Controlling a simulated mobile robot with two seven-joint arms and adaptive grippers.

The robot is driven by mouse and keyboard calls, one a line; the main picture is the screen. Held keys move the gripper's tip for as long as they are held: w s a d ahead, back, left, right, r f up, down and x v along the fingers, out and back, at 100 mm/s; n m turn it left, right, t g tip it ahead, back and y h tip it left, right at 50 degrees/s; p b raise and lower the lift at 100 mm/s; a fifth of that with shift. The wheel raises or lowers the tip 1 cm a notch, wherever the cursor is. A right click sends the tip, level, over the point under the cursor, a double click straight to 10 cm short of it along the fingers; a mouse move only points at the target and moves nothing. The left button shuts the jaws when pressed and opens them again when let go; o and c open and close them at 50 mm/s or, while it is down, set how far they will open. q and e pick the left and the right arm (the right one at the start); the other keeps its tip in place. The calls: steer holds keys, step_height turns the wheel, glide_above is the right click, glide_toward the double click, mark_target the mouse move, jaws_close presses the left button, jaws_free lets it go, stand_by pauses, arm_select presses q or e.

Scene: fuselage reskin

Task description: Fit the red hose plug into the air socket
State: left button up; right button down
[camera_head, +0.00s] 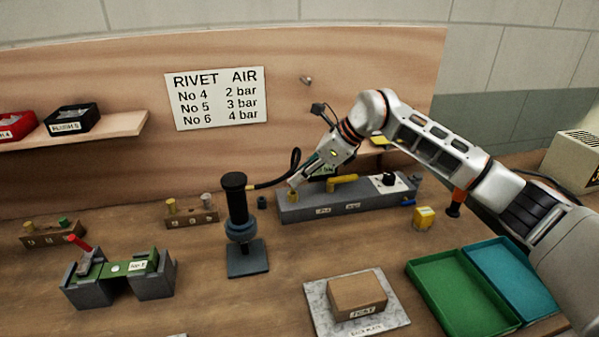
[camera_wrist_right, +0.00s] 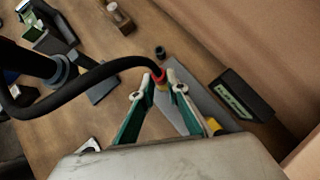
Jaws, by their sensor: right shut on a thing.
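My right gripper (camera_head: 295,184) is at the left end of the grey air block (camera_head: 322,211), pointing down. In the right wrist view its green fingers (camera_wrist_right: 163,92) are shut on the red hose plug (camera_wrist_right: 158,76), which sits between the tips at the end of a black hose (camera_wrist_right: 95,75). A brass-yellow fitting (camera_head: 292,197), which looks like the air socket, shows right under the fingertips. The plug is over or at it; I cannot tell whether it is seated. In the head view the fingers mostly hide the plug. My left gripper is not in view.
The hose runs to a black-handled rivet tool (camera_head: 237,215) on a blue stand, left of the block.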

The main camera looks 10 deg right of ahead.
steer(key=shift+p, duration=0.3)
stand_by(1.2)
steer(key=shift+s+f+b, duration=0.1)
steer(key=shift+f+b, duration=0.55)
steer(key=shift+f, duration=0.8)
stand_by(0.5)
steer(key=c, duration=1.9)
jaws_free()
steer(key=shift+s+d+r+p, duration=0.1)
steer(key=shift+d+r+p, duration=0.2)
steer(key=shift+r+p, duration=0.25)
steer(key=shift+p+v, duration=0.95)
steer(key=shift+v, duration=0.95)
steer(key=shift+f, duration=0.1)
